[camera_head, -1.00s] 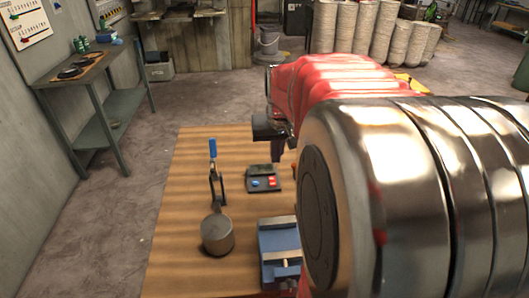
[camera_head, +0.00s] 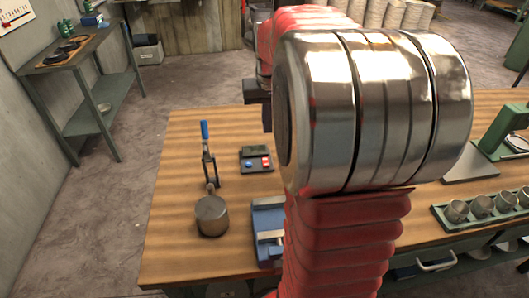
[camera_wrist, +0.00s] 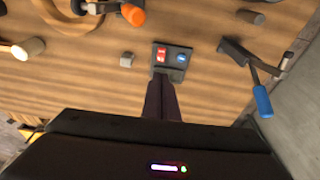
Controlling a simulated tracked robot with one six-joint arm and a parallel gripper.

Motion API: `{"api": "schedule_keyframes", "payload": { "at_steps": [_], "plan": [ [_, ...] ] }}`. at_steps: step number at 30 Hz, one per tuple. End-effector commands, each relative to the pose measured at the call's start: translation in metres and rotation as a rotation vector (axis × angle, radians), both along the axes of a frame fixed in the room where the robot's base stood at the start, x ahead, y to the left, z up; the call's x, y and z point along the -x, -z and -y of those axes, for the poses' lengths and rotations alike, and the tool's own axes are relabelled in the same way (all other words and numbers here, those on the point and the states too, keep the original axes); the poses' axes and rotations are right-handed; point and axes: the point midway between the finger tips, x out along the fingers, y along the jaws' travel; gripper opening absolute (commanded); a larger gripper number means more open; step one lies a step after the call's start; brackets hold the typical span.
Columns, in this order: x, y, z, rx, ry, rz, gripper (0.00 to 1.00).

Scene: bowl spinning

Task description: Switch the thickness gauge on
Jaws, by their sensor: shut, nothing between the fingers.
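The thickness gauge seems to be the small dark box (camera_head: 256,153) on the wooden table, with a dark panel, a blue button (camera_head: 248,164) and a red button (camera_head: 265,162). It also shows in the wrist view (camera_wrist: 178,70), with red (camera_wrist: 161,54) and blue (camera_wrist: 181,58) on its top. My gripper (camera_head: 267,129) is shut and empty, with its dark fingers pointing down just behind the box in the head view. In the wrist view the closed fingertips (camera_wrist: 162,76) overlap the box's near edge. I cannot tell their exact height; no contact shows.
A blue vise (camera_head: 267,228) is in front. A green tray (camera_head: 440,214) of metal cups and a green stand (camera_head: 497,131) are at right. My arm hides the middle.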

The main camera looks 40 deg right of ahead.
Motion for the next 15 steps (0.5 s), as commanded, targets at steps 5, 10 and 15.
{"api": "schedule_keyframes", "payload": {
  "at_steps": [5, 10, 15],
  "plan": [
    [0.001, 0.001, -0.001, -0.002, 0.0, -0.003, 0.0],
    [0.001, 0.002, -0.001, -0.002, 0.0, -0.003, 0.0],
    [-0.001, 0.011, 0.0, -0.003, 0.0, -0.004, 0.0]
  ]
}}
